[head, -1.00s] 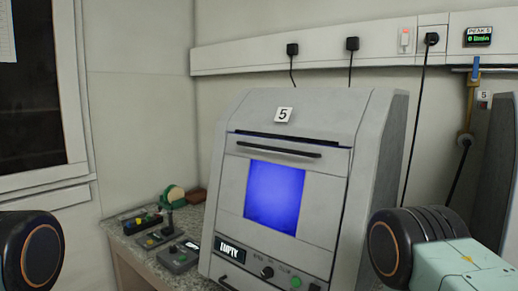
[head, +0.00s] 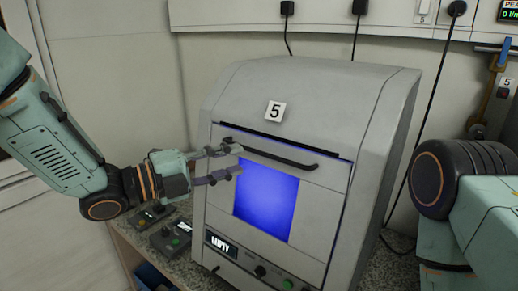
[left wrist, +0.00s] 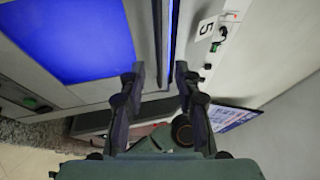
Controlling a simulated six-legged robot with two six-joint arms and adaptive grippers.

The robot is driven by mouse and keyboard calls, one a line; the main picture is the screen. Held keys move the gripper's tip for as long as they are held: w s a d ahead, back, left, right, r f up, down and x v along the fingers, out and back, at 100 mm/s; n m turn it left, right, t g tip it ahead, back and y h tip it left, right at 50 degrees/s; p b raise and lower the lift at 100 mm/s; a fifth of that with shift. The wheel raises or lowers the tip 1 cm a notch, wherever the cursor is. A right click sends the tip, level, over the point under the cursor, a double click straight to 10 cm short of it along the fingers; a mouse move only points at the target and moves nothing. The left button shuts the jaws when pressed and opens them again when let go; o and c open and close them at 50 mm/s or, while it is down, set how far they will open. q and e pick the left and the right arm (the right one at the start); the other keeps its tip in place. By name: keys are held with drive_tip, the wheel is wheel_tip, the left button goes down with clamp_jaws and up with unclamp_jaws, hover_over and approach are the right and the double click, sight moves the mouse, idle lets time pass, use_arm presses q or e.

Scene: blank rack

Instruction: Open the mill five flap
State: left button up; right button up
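The mill (head: 330,88) is a grey cabinet with a "5" plate (head: 274,111). Its front flap (head: 313,215) is shut, with a glowing blue window (head: 268,205) and a dark bar handle (head: 285,159) along its top. My left gripper (head: 239,161) is at the handle's left end, fingers pointing right. In the left wrist view its two fingers (left wrist: 160,70) are apart, with a dark bar running up between them; contact cannot be told. The window (left wrist: 70,40) and "5" plate (left wrist: 206,28) also show there. My right arm is at the right edge; its gripper is out of view.
Small control boxes (head: 172,238) stand on the speckled counter left of the mill. A display reading "EMPTY" (head: 221,244) and knobs sit below the flap. Black cables hang from the wall trunking (head: 400,22) behind. A blue-handled valve (head: 492,50) is at the right.

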sight(262, 155)
use_arm(q)
drive_tip(key=p+x, duration=0.1)
drive_tip(key=x, duration=0.5)
drive_tip(key=shift+d+f, duration=0.1)
drive_tip(key=shift+d, duration=0.3)
drive_tip(key=shift+a, duration=0.45)
drive_tip(key=shift+d, duration=0.5)
drive_tip(key=c, duration=0.5)
drive_tip(key=shift+a, duration=0.2)
clamp_jaws()
